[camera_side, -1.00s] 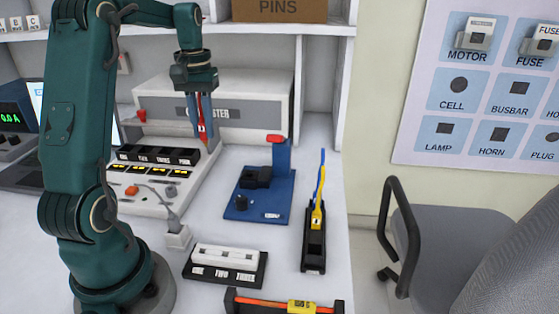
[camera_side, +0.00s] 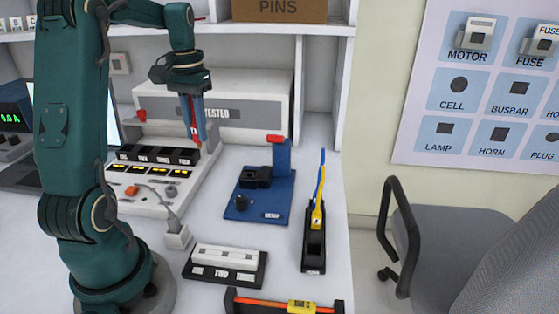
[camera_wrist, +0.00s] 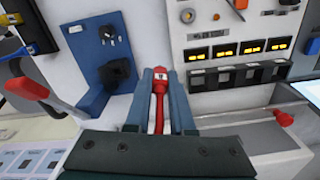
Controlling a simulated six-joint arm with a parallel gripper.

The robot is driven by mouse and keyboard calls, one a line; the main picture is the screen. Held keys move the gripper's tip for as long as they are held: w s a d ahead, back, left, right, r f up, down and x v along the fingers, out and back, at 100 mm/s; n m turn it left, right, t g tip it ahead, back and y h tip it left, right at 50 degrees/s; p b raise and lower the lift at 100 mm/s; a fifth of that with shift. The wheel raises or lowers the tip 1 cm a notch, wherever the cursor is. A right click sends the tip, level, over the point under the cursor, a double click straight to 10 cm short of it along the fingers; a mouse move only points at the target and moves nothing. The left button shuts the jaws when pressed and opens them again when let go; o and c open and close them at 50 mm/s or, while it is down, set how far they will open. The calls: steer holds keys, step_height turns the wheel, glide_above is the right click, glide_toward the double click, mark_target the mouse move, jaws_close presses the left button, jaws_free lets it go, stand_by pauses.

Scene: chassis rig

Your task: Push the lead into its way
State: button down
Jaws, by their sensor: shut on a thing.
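My gripper (camera_side: 197,138) is shut on a red lead (camera_wrist: 159,84), which has a pale marked label near its tip. In the wrist view the lead sits between my two blue-grey fingers (camera_wrist: 161,78). The black block of ways (camera_side: 158,154) lies on the tester (camera_side: 222,112), with several labelled slots along it. In the wrist view this block (camera_wrist: 238,74) is to the right of my fingers, apart from the lead. In the side view my fingertips are above and just right of the block's right end. The lead's lower end is partly hidden by the fingers.
A blue fixture with a red handle (camera_side: 262,194) stands right of the tester. A black holder with yellow and blue leads (camera_side: 314,245) is further right. A white-topped black block (camera_side: 225,265) lies in front. Bare table shows between them.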

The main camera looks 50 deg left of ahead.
steer(key=s+d+f+m, duration=0.1)
steer(key=d+m, duration=0.6)
steer(key=d, duration=0.5)
steer(key=s+d+m, duration=0.2)
steer(key=d+m, duration=0.6)
steer(key=d, duration=0.4)
steer(key=shift+s+d+f, duration=0.2)
steer(key=shift+f, duration=0.2)
steer(key=shift+f, duration=0.1)
steer(key=shift+f, duration=2.8)
steer(key=shift+f, duration=1.35)
steer(key=c, duration=0.7)
jaws_free()
